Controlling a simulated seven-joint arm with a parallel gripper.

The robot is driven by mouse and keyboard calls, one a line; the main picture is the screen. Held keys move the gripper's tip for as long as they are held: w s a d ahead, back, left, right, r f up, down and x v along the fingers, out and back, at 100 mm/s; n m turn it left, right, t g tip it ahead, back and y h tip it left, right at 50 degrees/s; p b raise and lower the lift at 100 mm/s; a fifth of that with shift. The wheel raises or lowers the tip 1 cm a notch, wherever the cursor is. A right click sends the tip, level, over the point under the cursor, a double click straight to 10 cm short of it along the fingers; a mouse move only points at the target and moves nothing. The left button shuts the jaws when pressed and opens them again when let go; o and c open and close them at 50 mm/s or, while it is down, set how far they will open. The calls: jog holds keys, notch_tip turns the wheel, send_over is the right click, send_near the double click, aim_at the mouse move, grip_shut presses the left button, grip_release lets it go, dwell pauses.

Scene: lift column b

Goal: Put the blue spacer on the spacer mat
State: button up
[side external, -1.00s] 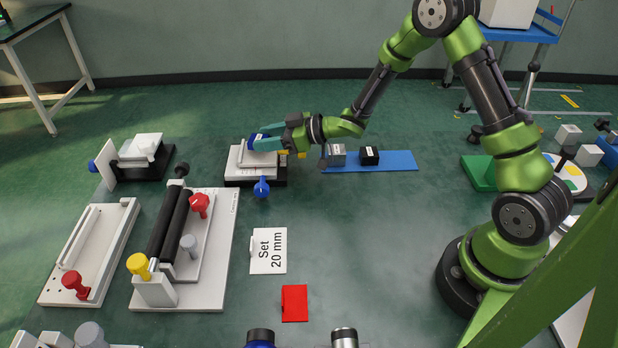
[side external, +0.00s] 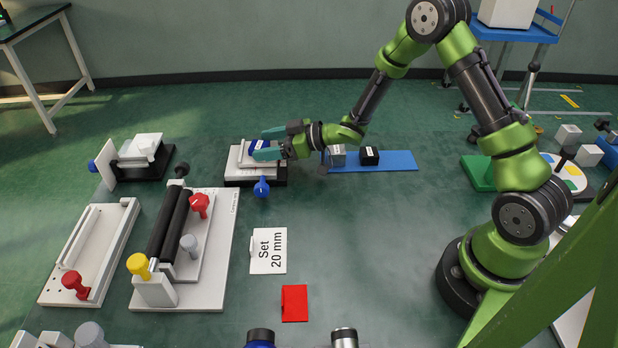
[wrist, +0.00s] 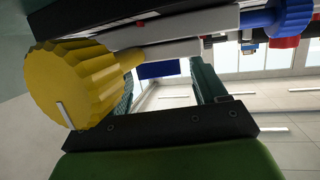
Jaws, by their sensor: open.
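The blue spacer (side external: 259,145) is on or just over the white top of a small lift stage (side external: 241,160), left of the blue mat. My gripper (side external: 265,144) is open, reaching in from the right, with one finger on the far side of the spacer and one on the near side. In the wrist view a blue face (wrist: 160,69), probably the spacer, shows between my fingers (wrist: 165,90); contact cannot be told. The blue mat (side external: 398,161), apparently the spacer mat, holds a grey block (side external: 337,156) and a black block (side external: 369,155).
A yellow knob (wrist: 75,85) is large and close beside my gripper in the wrist view. A blue knob (side external: 262,187) sticks out at the stage's front. A "Set 20 mm" card (side external: 268,251) and a red piece (side external: 294,303) lie nearer. The mat's right part is bare.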

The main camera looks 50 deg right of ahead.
jog(key=v, duration=1.6)
jog(key=w+d+r+m+h, duration=0.2)
jog(key=d+r+m+h, duration=0.15)
jog(key=r+h, duration=0.3)
jog(key=s+r+m+g+h, duration=0.1)
jog(key=s+r+m+h, duration=0.3)
jog(key=s+r, duration=0.3)
jog(key=shift+a+m+g, duration=0.4)
jog(key=shift+m, duration=0.35)
jog(key=shift+o, duration=0.4)
jog(key=s+a+r+m+g+y, duration=0.1)
jog(key=s+a+g+y, duration=0.2)
jog(key=s+a, duration=0.7)
jog(key=shift+s+a+r+m+y, duration=0.35)
jog(key=shift+s+y, duration=0.3)
jog(key=shift+s, duration=0.3)
jog(key=shift+d, duration=0.15)
jog(key=shift+f, duration=0.15)
